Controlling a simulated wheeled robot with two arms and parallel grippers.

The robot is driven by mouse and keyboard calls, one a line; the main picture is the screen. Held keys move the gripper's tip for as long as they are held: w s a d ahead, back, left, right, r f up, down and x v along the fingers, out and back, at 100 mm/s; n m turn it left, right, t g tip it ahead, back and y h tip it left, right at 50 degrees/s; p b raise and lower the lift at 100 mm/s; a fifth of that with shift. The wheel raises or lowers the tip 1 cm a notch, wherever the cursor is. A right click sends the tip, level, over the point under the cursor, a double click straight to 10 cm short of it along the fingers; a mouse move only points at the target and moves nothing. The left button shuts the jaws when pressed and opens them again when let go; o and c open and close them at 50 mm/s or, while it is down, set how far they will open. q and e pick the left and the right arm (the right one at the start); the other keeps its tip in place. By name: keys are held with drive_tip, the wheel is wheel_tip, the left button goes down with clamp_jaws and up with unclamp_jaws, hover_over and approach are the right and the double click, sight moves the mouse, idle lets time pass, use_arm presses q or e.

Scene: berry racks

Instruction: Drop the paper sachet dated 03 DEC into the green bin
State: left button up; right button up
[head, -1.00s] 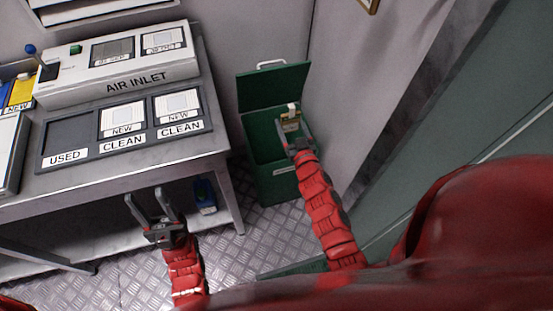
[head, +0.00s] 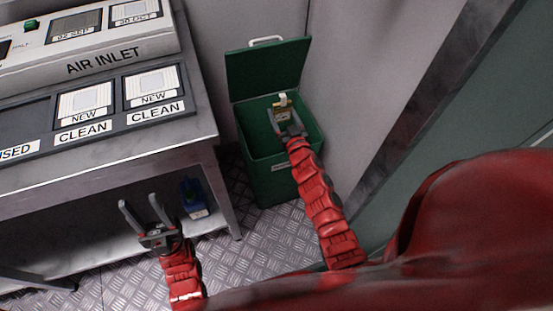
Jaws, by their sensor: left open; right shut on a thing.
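The green bin (head: 270,186) stands on the floor to the right of the table, its lid (head: 268,70) raised against the wall. My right gripper (head: 286,118) is over the bin's opening, shut on a small paper sachet (head: 283,101) with a pale top and a yellowish-brown body. The fingers partly hide the sachet, and its date is too small to read. My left gripper (head: 142,217) is open and empty, in front of the table at lower left.
A metal table (head: 190,145) fills the left, with an AIR INLET unit (head: 100,62) and a tray (head: 20,132) with slots marked USED and CLEAN. A blue object (head: 194,198) sits beneath the table. A wall is close on the bin's right.

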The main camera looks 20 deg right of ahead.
drive_tip(key=shift+f, duration=0.15)
drive_tip(key=o, duration=0.9)
drive_tip(key=s, duration=0.5)
drive_tip(key=s+p, duration=0.1)
drive_tip(key=s, duration=0.5)
drive_tip(key=s+p, duration=0.1)
drive_tip(key=s, duration=0.5)
drive_tip(key=shift+s+d, duration=0.25)
drive_tip(key=shift+d, duration=0.05)
drive_tip(key=shift+s, duration=0.1)
